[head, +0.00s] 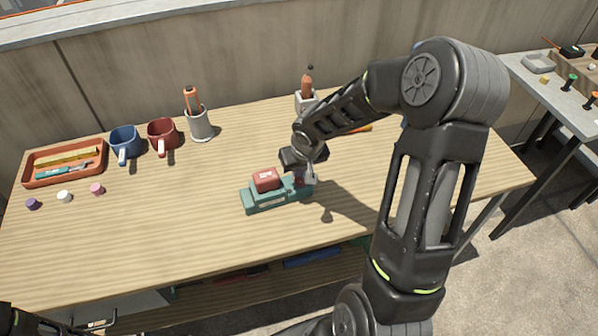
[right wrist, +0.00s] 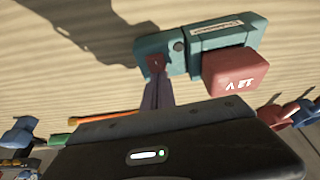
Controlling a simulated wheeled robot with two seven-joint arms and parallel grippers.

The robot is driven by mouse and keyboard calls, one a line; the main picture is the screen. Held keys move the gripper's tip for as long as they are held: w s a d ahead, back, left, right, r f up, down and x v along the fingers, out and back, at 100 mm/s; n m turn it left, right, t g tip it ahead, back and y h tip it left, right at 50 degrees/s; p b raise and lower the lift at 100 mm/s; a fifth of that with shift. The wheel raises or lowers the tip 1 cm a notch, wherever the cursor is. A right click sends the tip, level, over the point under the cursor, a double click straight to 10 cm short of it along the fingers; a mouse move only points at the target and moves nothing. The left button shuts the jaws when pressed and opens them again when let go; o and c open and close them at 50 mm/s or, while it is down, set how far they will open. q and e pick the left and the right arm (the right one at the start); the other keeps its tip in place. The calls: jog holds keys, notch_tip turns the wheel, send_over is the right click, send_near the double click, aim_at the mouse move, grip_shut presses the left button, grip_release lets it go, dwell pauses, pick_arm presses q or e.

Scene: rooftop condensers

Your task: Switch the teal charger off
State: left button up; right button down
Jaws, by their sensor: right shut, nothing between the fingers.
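The teal charger (head: 264,201) lies on the wooden table near its middle, with a red battery (head: 265,179) seated on it. In the right wrist view the charger (right wrist: 193,58) shows with the red battery (right wrist: 234,72) at its right part. A small dark red switch (right wrist: 156,63) and a dark round knob (right wrist: 178,45) sit on its left part. My right gripper (head: 308,180) is at the charger's right end, its shut fingers (right wrist: 157,82) empty and at or just over the red switch; I cannot tell if they touch. My left gripper (head: 88,326) barely shows at the bottom left.
Purple, white and pink caps (head: 97,189) lie at the left. The table's front left is clear. Another table (head: 560,100) stands at the right.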

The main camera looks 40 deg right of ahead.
aim_at(302, 184)
jog(key=shift+s+f, duration=0.15)
jog(key=shift+s, duration=0.05)
jog(key=shift+s+a, duration=0.1)
jog(key=shift+s, duration=0.05)
pick_arm(q)
jog(key=shift+f+b, duration=0.35)
jog(key=shift+b, duration=0.05)
pick_arm(e)
jog(key=shift+s+a, duration=0.2)
jog(key=shift+s, duration=0.4)
pick_arm(q)
jog(key=shift+w, duration=0.1)
